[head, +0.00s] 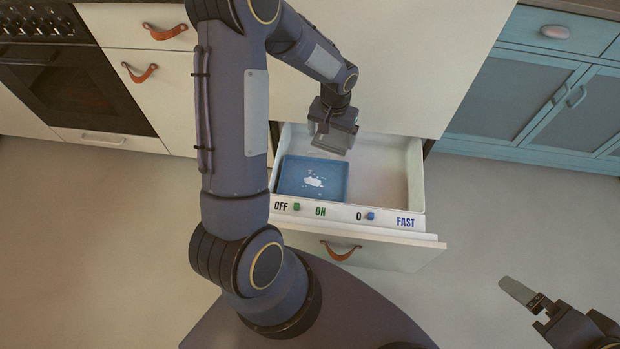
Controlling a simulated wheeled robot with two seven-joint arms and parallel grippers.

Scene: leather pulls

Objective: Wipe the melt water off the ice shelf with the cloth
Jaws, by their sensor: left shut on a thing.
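A white drawer (388,172) is pulled out below a pale cabinet front. In its left part lies a blue tray (333,183), which looks like the ice shelf. A white patch with small specks, the melt water (313,182), lies near the tray's middle. My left gripper (331,144) is over the back of the drawer, behind the white patch. It is shut on a thin greyish piece, seemingly the cloth; its shape is hard to make out against the fingers. My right gripper (522,294) is at the lower right, away from the drawer; its opening cannot be made out.
The drawer's front edge carries a green knob (296,206) between OFF and ON and a blue knob (370,216) between 0 and FAST. The drawer's right part is bare. An oven (75,90) stands at left, blue cabinets (530,95) at right.

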